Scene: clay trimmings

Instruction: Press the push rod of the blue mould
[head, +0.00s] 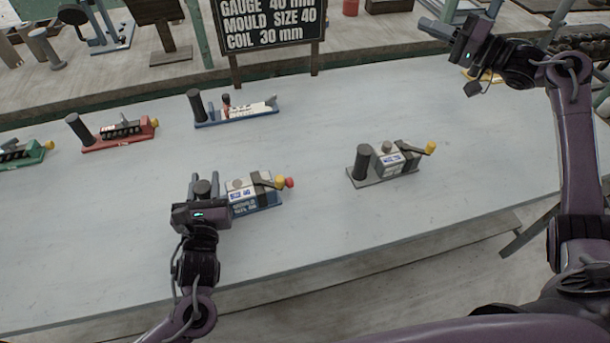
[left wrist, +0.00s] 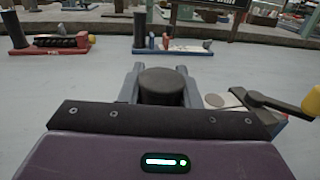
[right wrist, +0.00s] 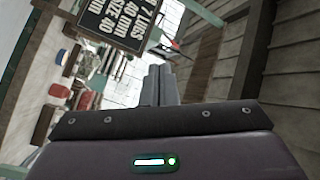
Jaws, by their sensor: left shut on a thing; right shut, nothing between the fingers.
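The blue mould (head: 257,203) stands upright on the table, with a grey body labelled SIZE 40. My left gripper (head: 204,184) is shut on the black upright post at the mould's left end. In the left wrist view this post (left wrist: 163,84) sits between the two fingers, and the lever (left wrist: 262,103) shows to its right. My right gripper (head: 432,27) is shut and empty, raised at the upper right, far from the mould.
A grey mould (head: 387,178) stands to the right. A second blue-based device (head: 238,117), a red one (head: 118,140) and a green one (head: 25,157) stand behind and left. A sign (head: 270,22) reads gauge 40 mm, mould size 40, coil 30 mm. The table front is clear.

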